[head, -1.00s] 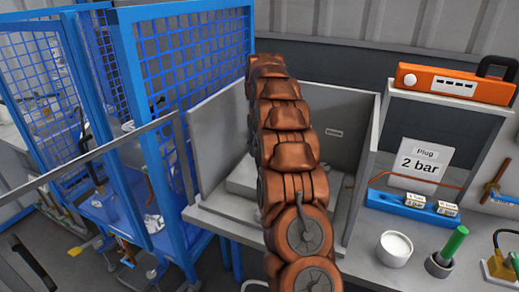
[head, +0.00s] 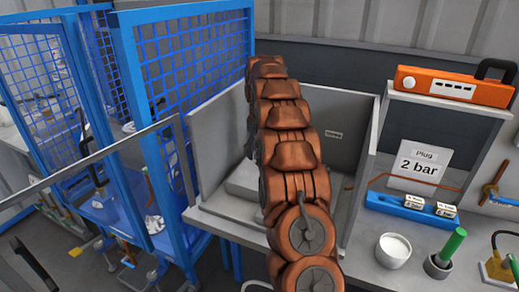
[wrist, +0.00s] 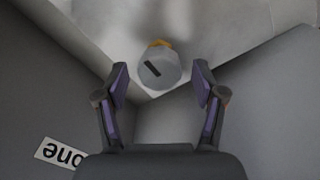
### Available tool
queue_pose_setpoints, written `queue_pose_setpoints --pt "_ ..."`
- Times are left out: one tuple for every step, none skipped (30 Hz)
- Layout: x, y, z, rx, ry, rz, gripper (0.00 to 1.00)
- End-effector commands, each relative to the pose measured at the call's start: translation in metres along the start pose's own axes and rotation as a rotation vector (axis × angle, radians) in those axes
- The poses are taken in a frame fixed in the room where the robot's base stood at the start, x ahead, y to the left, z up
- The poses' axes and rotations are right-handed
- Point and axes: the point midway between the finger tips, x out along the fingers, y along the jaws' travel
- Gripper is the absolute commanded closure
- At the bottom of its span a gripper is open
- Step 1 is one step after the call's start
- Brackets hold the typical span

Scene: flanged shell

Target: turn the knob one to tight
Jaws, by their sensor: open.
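The knob (wrist: 159,68) is a grey, faceted cap with a dark slanted bar on its face and a bit of orange-yellow at its far edge. In the wrist view it lies between and slightly beyond my fingertips. My gripper (wrist: 160,82) is open, with a purple-padded finger on each side of the knob and a visible gap on both sides. A white label (wrist: 61,154) reading "one" appears upside down at lower left. In the head view my copper arm reaches into the grey booth and hides the knob and gripper.
Grey booth walls (head: 212,145) stand close around my arm. Blue mesh fencing (head: 190,75) is to the left.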

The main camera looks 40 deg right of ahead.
Motion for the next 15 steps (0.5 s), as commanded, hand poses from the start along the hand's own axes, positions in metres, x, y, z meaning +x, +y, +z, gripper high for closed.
queue_pose_setpoints --pt "-0.0020 0.0010 0.0008 -0.039 -0.001 0.000 0.31" --pt "-0.0020 0.0009 0.0007 -0.066 -0.001 0.001 0.31" --pt "-0.0021 0.0005 0.0004 -0.101 -0.001 0.001 0.31" --pt "-0.0021 0.0001 0.0002 -0.128 0.000 0.001 0.31" --pt "-0.0022 0.0001 0.0002 -0.155 0.000 0.001 0.31" --pt "-0.0025 0.0004 0.0004 -0.189 0.000 0.001 0.31" --pt "-0.0026 0.0006 0.0005 -0.215 -0.001 0.001 0.31" --pt "-0.0027 0.0006 0.0006 -0.241 -0.001 0.001 0.31" --pt "-0.0028 0.0005 0.0007 -0.276 -0.001 0.001 0.31" --pt "-0.0030 0.0003 0.0007 -0.301 -0.001 0.000 0.31" --pt "-0.0030 0.0002 0.0007 -0.327 -0.001 0.000 0.31" --pt "-0.0031 0.0002 0.0008 -0.361 -0.001 0.000 0.31" --pt "-0.0032 0.0001 0.0008 -0.387 -0.001 0.001 0.31" --pt "-0.0032 -0.0001 0.0008 -0.414 -0.002 0.001 0.31" --pt "-0.0032 -0.0001 0.0007 -0.446 -0.001 0.001 0.31"
